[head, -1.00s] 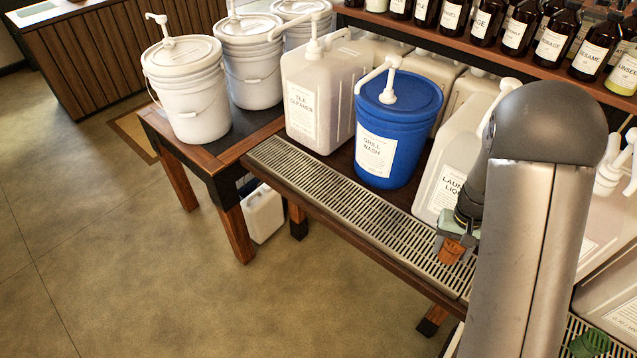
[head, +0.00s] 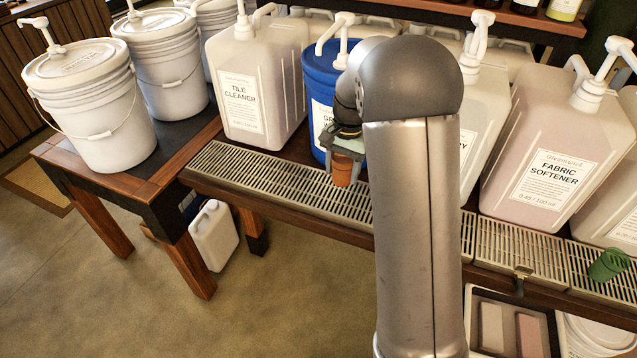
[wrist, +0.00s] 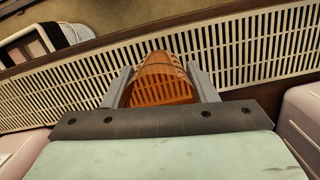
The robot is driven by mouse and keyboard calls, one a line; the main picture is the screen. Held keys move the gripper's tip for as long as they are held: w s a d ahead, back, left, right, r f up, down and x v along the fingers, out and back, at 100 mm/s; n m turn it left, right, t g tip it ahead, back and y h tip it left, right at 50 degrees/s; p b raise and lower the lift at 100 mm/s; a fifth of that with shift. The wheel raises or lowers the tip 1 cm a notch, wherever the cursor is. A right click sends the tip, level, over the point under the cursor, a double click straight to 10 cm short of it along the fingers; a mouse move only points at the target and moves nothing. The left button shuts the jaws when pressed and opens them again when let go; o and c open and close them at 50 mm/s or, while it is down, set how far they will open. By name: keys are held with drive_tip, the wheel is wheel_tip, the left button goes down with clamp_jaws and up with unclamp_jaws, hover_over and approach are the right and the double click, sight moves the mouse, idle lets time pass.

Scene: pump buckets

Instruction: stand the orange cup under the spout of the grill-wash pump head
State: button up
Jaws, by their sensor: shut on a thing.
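The orange cup (head: 343,172) is held in my gripper (head: 343,160) in the head view, in front of the blue grill-wash bucket (head: 319,75) and over the drip grate. In the wrist view the cup (wrist: 160,82) sits between the two fingers of my gripper (wrist: 162,88), with the slatted grate behind it. The white pump head (head: 335,32) tops the blue bucket, its spout slanting down to the left. My arm hides the bucket's right side and part of its label. I cannot tell whether the cup touches the grate.
A tile-cleaner jug (head: 262,85) stands left of the blue bucket, and a fabric-softener jug (head: 545,150) stands to the right. The drip grate (head: 270,180) is clear to the left of the cup. A green cup (head: 608,265) stands on the right grate. White buckets (head: 90,110) stand at far left.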

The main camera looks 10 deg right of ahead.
drive_tip(key=w, duration=0.1)
drive_tip(key=w+a+f, duration=0.1)
drive_tip(key=w+a+f+p, duration=0.1)
drive_tip(key=w, duration=0.1)
drive_tip(key=w+f, duration=0.1)
drive_tip(key=f, duration=0.1)
drive_tip(key=w+a+f, duration=0.1)
drive_tip(key=w+f, duration=0.1)
drive_tip(key=w+a+f+p, duration=0.1)
drive_tip(key=shift+w+f, duration=0.25)
drive_tip(key=shift+f, duration=0.15)
drive_tip(key=shift+a+f, duration=0.1)
drive_tip(key=shift+f, duration=1.5)
drive_tip(key=shift+f, duration=0.25)
drive_tip(key=o, duration=0.9)
drive_tip(key=shift+o, duration=0.2)
drive_tip(key=shift+r, duration=0.15)
